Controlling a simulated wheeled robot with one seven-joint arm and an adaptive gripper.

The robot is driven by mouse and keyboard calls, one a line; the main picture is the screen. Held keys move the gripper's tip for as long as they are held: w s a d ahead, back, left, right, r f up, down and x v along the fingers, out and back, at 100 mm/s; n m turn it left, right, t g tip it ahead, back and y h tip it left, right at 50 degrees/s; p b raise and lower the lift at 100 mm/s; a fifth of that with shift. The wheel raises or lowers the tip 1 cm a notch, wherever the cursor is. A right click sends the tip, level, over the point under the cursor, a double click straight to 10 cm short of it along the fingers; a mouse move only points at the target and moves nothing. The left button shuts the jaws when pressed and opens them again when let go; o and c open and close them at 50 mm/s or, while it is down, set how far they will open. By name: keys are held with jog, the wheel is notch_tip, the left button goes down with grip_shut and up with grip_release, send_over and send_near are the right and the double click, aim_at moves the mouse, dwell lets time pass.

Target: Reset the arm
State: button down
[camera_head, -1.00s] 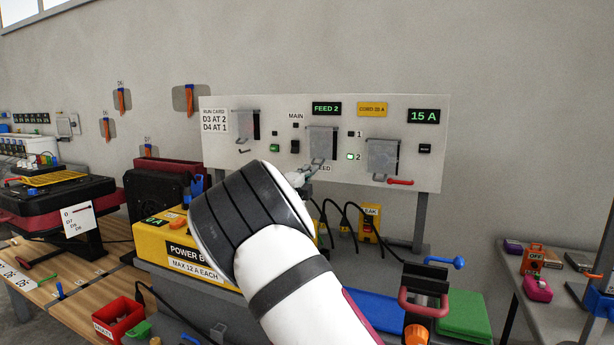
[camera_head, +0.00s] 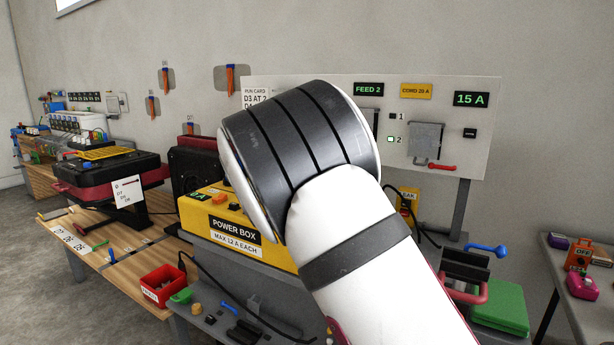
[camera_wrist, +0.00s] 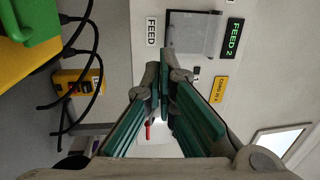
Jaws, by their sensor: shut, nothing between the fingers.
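My gripper (camera_wrist: 168,65) shows in the wrist view, with its green-padded fingers closed together at the tips and nothing between them. It points toward the grey panel, apart from it as far as I can tell. In the head view my raised white and black arm hides the gripper and the middle of the panel (camera_head: 478,135). The wrist view shows a clear cover (camera_wrist: 188,35) beside the FEED label (camera_wrist: 153,32) and the green FEED 2 display (camera_wrist: 233,38).
The yellow power box (camera_head: 210,235) stands left of my arm. A yellow LEAK unit (camera_wrist: 80,80) and loose black cables (camera_wrist: 85,50) are near the gripper. A red bin (camera_head: 163,285) and a green case (camera_head: 503,308) lie on either side. Open floor shows at far left.

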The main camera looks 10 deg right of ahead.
jog(key=s+a+f+n+g+y, duration=0.1)
jog(key=s+n+g+y, duration=0.5)
jog(key=s, duration=0.9)
jog(key=s+a+n+g+y, duration=0.1)
jog(key=s+n+g+y, duration=0.2)
jog(key=s+n+y, duration=0.75)
jog(key=s+d+f+n+g+h, duration=0.2)
jog(key=s+n, duration=0.1)
jog(key=s, duration=0.8)
jog(key=s+d+f+n+g+h, duration=0.2)
jog(key=s, duration=1)
jog(key=s+d+f+n+g+h, duration=0.2)
jog(key=s+f+n, duration=0.1)
jog(key=s, duration=0.8)
notch_tip(320, 180, up, 20)
jog(key=t+p, duration=0.3)
jog(key=p, duration=1.4)
jog(key=shift+w+a+p, duration=0.3)
jog(key=shift+p, duration=0.1)
jog(key=shift+f+y, duration=0.1)
jog(key=shift+y, duration=0.15)
